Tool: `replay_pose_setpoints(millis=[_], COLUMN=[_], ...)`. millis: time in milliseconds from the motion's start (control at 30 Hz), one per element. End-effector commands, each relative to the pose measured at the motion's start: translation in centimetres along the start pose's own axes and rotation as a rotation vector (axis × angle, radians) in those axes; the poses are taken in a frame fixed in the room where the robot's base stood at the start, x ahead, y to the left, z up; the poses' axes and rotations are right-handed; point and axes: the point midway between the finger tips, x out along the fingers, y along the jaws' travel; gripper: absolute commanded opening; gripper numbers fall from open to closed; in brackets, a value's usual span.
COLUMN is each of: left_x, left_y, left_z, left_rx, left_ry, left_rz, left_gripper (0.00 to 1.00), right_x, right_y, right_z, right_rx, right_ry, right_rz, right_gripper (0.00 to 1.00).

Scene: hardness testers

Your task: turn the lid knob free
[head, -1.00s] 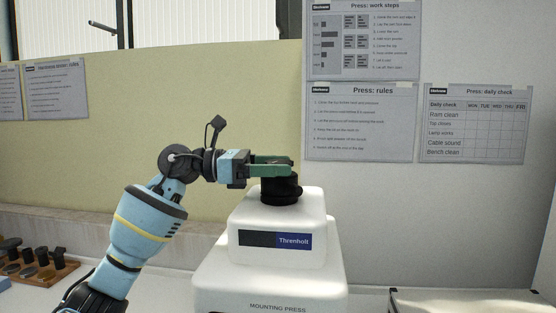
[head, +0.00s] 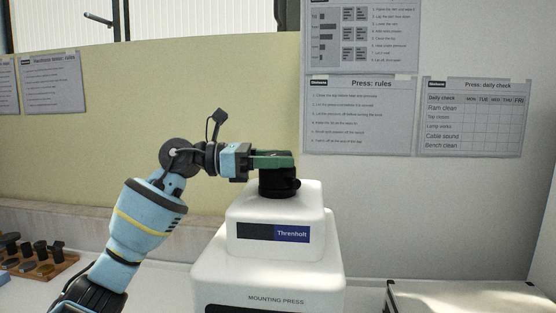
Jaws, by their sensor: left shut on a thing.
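The white mounting press (head: 268,270) stands on the bench in the middle of the head view, with a dark "Threnholt" label on its front. The black lid knob (head: 279,184) sits on top of it. My left gripper (head: 280,160) reaches in from the left, level, with its green fingers at the top of the knob. It is shut on the knob, whose upper part the fingers hide. My right gripper is not in view.
A wooden rack (head: 40,268) with several dark pieces stands at the far left of the bench. A pale box or tray (head: 460,297) is at the lower right. Printed sheets (head: 358,115) hang on the wall behind.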

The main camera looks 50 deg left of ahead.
Motion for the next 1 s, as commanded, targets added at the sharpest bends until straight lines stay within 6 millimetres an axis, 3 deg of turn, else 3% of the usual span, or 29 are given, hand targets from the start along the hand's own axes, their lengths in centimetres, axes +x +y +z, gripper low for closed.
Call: replay_pose_setpoints(millis=[1000], left_x=[0.0], left_y=[0.0], left_z=[-0.1], left_rx=[0.003], left_ry=[0.001], left_rz=[0.479], left_gripper=[0.24], right_x=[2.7], right_y=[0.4], right_z=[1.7], right_rx=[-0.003], right_ry=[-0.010], right_rz=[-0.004], right_gripper=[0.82])
